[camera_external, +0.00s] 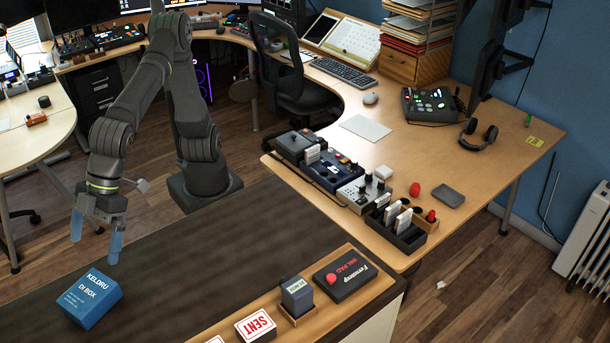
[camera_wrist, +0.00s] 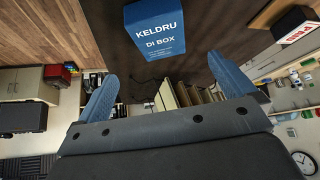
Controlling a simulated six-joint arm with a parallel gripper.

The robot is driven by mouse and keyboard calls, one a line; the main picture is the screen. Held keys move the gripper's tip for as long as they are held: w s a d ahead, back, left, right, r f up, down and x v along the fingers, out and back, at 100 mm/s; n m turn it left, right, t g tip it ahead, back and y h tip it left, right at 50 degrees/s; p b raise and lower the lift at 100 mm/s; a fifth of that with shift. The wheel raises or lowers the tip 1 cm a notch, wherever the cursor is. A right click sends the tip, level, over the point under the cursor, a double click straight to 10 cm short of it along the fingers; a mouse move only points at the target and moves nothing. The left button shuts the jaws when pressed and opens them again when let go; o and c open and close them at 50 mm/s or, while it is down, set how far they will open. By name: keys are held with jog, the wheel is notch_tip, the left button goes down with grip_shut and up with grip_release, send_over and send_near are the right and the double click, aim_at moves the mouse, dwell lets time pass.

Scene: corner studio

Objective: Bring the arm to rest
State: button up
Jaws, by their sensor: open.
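My gripper (camera_external: 97,243) is open and empty, with its two blue fingers spread apart. In the external view it hangs over the dark counter (camera_external: 200,275), just behind and above a blue box (camera_external: 90,298) marked "KELDRU DI BOX". In the wrist view the fingers of my gripper (camera_wrist: 170,90) stand apart at left and right, and the blue box (camera_wrist: 155,45) shows beyond them, at the top centre. The fingers do not appear to touch the box. The box rests on the counter at the left.
The curved desk (camera_external: 470,210) beyond carries several devices. The counter's middle is bare.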

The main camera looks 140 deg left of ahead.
aim_at(88, 290)
jog(key=x, duration=1.2)
jog(key=shift+d, duration=0.1)
notch_tip(88, 290, up, 3)
jog(key=shift+r, duration=0.45)
